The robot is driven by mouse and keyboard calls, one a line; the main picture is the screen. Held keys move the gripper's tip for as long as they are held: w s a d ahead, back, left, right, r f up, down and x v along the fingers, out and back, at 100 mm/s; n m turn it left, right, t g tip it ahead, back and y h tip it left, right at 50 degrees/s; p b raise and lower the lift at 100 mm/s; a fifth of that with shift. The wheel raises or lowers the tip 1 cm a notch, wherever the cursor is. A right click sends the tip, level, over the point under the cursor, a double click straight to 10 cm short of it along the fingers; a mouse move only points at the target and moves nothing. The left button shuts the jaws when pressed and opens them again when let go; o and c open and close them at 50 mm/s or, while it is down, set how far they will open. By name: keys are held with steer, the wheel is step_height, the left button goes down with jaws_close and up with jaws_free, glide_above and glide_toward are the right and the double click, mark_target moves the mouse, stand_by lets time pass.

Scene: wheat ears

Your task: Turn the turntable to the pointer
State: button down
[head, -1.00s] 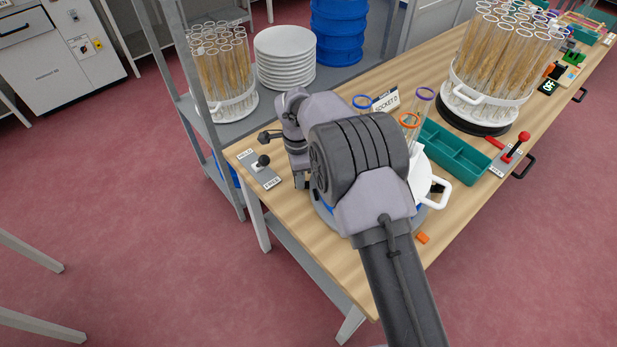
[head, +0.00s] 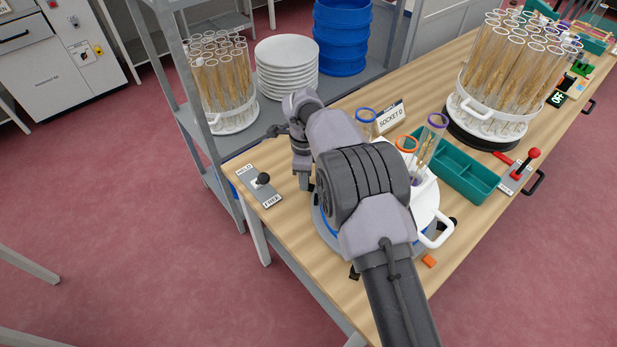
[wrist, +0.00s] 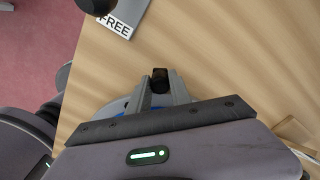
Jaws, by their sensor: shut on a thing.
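The turntable (head: 318,216) is a round grey platform with blue on it, near the front of the wooden bench. It carries a white holder (head: 424,207) with a side handle and tubes with blue, orange and purple rims. My arm hides much of it. My gripper (head: 304,186) is low at its left edge. In the wrist view, the fingers (wrist: 161,88) are shut on a black knob (wrist: 160,76), with a blue bit of turntable beside them.
A HOLD/FREE lever (head: 263,180) stands left of my gripper. A SOCKET D sign (head: 391,116) is behind the turntable. A teal tray (head: 465,172), a red lever (head: 532,155) and a tube rack (head: 490,118) stand to the right.

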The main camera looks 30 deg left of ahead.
stand_by(0.4)
steer(key=c, duration=1.2)
jaws_free()
step_height(320, 180, up, 17)
steer(key=p, duration=0.5)
steer(key=shift+r+p, duration=0.2)
steer(key=shift+p, duration=0.2)
